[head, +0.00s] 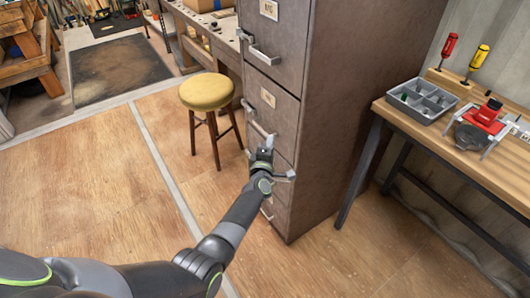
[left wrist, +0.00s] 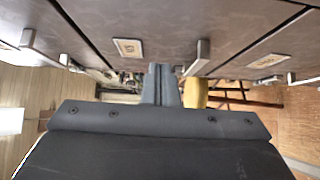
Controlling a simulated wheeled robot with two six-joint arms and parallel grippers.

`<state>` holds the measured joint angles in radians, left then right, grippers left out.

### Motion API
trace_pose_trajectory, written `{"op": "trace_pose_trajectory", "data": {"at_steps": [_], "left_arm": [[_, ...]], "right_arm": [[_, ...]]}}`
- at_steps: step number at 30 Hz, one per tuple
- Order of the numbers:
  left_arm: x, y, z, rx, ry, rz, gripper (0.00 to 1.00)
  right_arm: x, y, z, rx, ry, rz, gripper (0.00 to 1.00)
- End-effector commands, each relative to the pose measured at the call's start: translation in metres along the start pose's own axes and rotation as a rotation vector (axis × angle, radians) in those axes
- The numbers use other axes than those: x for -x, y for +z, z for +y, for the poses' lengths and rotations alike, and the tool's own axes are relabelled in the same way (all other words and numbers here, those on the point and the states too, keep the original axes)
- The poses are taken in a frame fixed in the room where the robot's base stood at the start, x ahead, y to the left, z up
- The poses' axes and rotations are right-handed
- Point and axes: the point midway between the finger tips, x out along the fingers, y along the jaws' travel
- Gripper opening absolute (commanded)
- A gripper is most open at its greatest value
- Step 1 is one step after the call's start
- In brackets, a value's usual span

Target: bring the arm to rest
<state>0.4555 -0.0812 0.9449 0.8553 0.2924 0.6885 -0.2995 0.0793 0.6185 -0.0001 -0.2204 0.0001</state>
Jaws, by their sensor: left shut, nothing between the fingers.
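My left arm reaches from the bottom left of the head view to the front of a tall brown filing cabinet (head: 335,100). My left gripper (head: 266,146) is shut and empty, close to the drawer handles. In the left wrist view the shut fingers (left wrist: 161,72) point towards the cabinet drawers (left wrist: 200,20), with a drawer handle (left wrist: 197,57) just to their right. I cannot tell whether the gripper touches the cabinet. The drawers look closed, though the lower ones are partly hidden by my arm. My right gripper is not in view.
A stool (head: 207,92) with a yellow seat stands left of the cabinet. A workbench (head: 470,150) at the right holds a grey divided tray (head: 422,101), a red-and-grey tool (head: 487,117) and two screwdrivers. A dark mat (head: 120,68) lies at the back left. The wooden floor at left is clear.

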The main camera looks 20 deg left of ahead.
Motion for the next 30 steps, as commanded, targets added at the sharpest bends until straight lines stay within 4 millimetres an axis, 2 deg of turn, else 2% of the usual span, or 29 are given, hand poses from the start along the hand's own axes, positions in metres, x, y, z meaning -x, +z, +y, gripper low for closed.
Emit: {"op": "trace_pose_trajectory", "data": {"at_steps": [3, 9, 19, 21, 23, 26, 29, 30], "left_arm": [[0.020, -0.001, 0.000, 0.002, -0.003, 0.001, 0.00], [0.042, -0.001, -0.001, 0.001, -0.002, 0.000, 0.00], [0.051, -0.001, -0.001, -0.002, -0.002, 0.000, 0.00], [0.054, -0.002, -0.007, -0.017, -0.014, -0.002, 0.00], [0.060, -0.005, -0.022, -0.054, -0.041, -0.009, 0.00], [0.080, -0.013, -0.065, -0.172, -0.126, -0.039, 0.00], [0.116, -0.027, -0.127, -0.344, -0.251, -0.096, 0.00], [0.133, -0.033, -0.151, -0.416, -0.304, -0.125, 0.00]], "right_arm": [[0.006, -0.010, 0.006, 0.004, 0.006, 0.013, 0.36], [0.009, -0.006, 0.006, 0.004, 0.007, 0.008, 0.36], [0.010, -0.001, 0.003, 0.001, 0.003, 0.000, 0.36], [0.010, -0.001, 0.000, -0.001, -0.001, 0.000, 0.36], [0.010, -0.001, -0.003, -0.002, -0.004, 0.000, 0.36], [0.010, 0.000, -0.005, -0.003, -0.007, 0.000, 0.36], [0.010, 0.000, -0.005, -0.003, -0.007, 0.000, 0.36], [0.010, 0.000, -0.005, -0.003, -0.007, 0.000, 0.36]]}}
